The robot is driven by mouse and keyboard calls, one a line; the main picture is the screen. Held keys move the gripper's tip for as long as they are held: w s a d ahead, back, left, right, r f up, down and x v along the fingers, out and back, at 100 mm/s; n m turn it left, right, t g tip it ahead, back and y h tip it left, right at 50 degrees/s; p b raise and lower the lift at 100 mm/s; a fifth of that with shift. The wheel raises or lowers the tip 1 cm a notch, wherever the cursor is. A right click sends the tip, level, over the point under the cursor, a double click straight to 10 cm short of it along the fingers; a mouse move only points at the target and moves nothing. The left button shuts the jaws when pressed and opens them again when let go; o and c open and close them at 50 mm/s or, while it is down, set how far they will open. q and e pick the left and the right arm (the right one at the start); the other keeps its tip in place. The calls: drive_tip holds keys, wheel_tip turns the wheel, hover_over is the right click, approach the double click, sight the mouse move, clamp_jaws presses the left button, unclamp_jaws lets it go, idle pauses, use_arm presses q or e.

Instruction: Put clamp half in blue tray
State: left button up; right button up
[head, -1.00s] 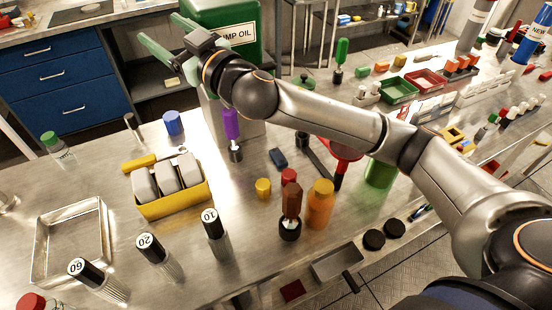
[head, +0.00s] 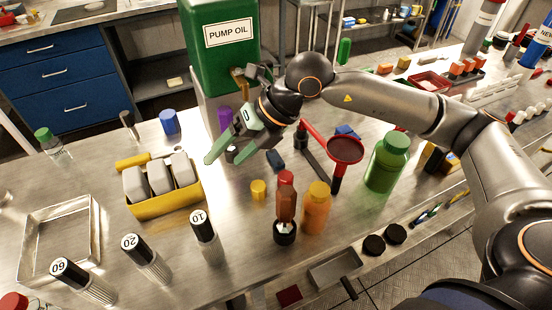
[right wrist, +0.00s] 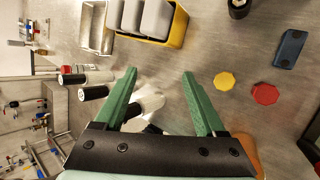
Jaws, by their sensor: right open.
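No part is clearly recognisable as the clamp half. A small dark blue slab (head: 275,159) lies on the table right of the gripper; it also shows in the right wrist view (right wrist: 290,48). A blue object (head: 347,131) shows partly behind the red funnel; I cannot tell whether it is the blue tray. My left gripper is not in view.
The yellow holder (head: 168,204) with grey blocks, a metal tray (head: 94,232) and numbered bottles (head: 203,236) stand at left. A red funnel (head: 345,150), green bottle (head: 387,163) and orange bottle (head: 317,207) stand right. The pump oil container (head: 222,65) stands behind.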

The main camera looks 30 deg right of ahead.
drive_tip(key=w+d+f+h, duration=0.25)
drive_tip(key=d+h, duration=0.45)
drive_tip(key=d, duration=0.7)
approach(278, 162)
drive_tip(key=shift+w+d+f+m+t, duration=0.1)
drive_tip(key=shift+d+f+m+t, duration=0.1)
drive_tip(key=shift+f, duration=0.4)
drive_tip(key=shift+d+f+m+t, duration=0.15)
drive_tip(key=shift+f+m+t, duration=0.05)
drive_tip(key=shift+f, duration=0.4)
drive_tip(key=shift+a+p+x, duration=0.15)
drive_tip(key=shift+p+x, duration=0.25)
drive_tip(key=shift+x, duration=1.1)
drive_tip(key=shift+a+p+x, duration=0.15)
drive_tip(key=shift+p+x, duration=0.2)
drive_tip(key=shift+x, duration=1.15)
drive_tip(key=shift+c, duration=0.4)
clamp_jaws()
